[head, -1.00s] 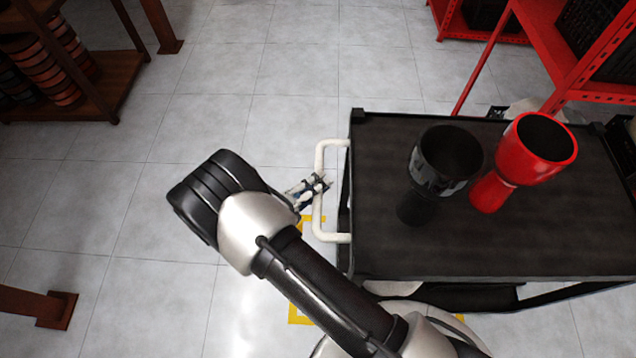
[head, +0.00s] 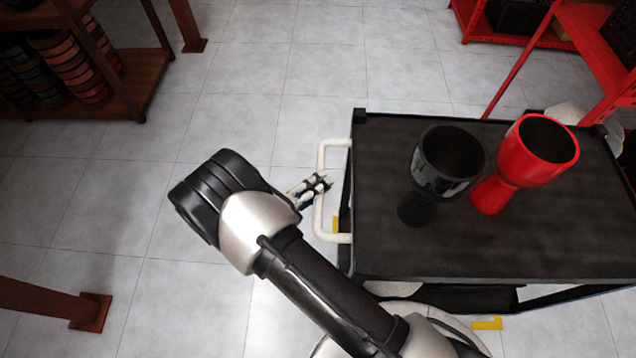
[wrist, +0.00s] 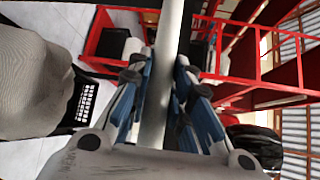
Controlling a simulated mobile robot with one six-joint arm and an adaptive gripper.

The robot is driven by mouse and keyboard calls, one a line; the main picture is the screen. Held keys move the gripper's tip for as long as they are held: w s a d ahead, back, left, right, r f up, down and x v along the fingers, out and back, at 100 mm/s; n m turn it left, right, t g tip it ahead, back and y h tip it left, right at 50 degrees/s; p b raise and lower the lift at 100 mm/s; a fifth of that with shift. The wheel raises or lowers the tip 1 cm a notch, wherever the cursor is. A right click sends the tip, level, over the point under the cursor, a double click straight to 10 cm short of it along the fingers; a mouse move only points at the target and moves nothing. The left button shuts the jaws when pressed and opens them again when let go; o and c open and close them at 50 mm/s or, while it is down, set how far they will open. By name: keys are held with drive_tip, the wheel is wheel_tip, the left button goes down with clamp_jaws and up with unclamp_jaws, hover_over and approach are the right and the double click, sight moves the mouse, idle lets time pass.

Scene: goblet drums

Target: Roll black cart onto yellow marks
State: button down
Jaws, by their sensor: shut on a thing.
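The black cart (head: 400,255) stands at the right in the head view, with a white handle (head: 321,190) on its left end. My gripper (head: 322,184) is shut on that handle near its middle. In the wrist view the handle (wrist: 165,70) runs between the fingers of my gripper (wrist: 160,100). A black goblet drum (head: 447,165) and a red goblet drum (head: 525,160) stand upright on the cart top. One yellow mark (head: 336,224) shows beside the handle and another yellow mark (head: 487,323) on the floor below the cart's front edge. Other marks may be hidden beneath the cart.
A red shelf (head: 600,60) stands at the upper right, close to the cart's far corner. A brown rack (head: 140,85) with stacked drums is at the upper left. A brown foot (head: 90,310) is at the lower left. The floor (head: 150,190) left of the cart is clear.

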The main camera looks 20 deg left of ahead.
drive_tip(key=shift+a+r, duration=0.1)
drive_tip(key=c, duration=1.4)
unclamp_jaws()
drive_tip(key=shift+c, duration=0.2)
drive_tip(key=v, duration=1.2)
